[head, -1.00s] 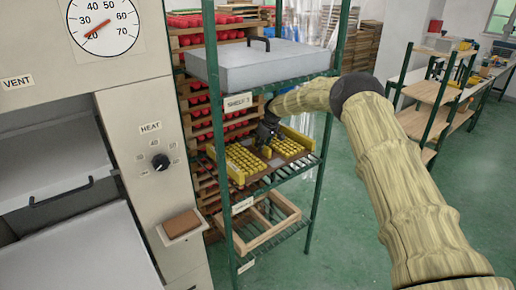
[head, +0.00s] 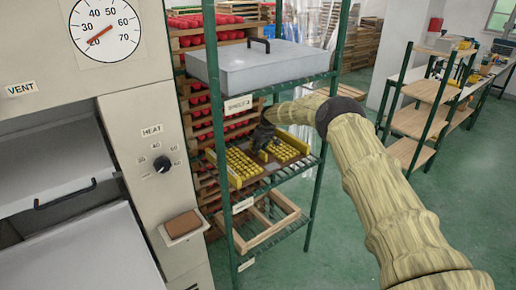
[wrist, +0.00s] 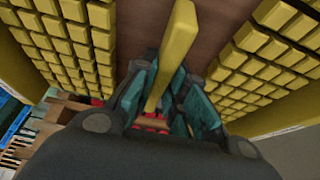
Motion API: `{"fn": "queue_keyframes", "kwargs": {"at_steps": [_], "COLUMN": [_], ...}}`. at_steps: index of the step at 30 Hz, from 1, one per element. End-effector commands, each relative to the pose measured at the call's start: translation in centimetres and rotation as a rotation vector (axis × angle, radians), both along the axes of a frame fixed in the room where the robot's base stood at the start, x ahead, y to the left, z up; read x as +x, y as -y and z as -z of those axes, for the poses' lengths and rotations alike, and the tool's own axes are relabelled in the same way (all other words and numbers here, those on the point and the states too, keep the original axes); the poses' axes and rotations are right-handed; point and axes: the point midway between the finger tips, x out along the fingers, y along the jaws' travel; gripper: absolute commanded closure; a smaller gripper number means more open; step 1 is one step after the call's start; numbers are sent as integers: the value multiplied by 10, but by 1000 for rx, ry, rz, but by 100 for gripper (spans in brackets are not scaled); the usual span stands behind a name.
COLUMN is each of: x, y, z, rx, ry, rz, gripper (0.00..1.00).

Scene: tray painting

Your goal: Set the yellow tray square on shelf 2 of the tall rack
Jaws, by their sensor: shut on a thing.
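The yellow tray (head: 295,142) is inside the tall rack at its middle level, with two blocks of small yellow pieces on a brown floor. My gripper (head: 264,138) reaches in from the right and is shut on the tray's yellow centre handle (wrist: 180,40). The wrist view shows the tray's brown floor (wrist: 212,28) between the blocks. The middle shelf (head: 313,162) lies under the tray, its front label (head: 243,204) too small to read. I cannot tell whether the tray touches the shelf. It looks roughly in line with the shelf edges.
A grey lidded box (head: 260,65) sits on the shelf above, labelled shelf 3. A wooden frame (head: 268,228) lies on the shelf below. Green rack posts (head: 318,185) stand near my arm. A panelled machine (head: 150,120) stands left.

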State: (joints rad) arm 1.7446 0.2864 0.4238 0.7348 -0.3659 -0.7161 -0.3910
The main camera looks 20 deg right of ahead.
Motion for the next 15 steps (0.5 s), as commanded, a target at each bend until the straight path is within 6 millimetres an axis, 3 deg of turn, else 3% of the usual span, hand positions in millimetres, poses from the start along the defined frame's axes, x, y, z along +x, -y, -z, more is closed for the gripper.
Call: {"fn": "queue_keyframes", "kwargs": {"at_steps": [15], "x": [2], "y": [-1], "z": [3], "rx": [0], "ry": [4], "rz": [-1], "gripper": [100]}}
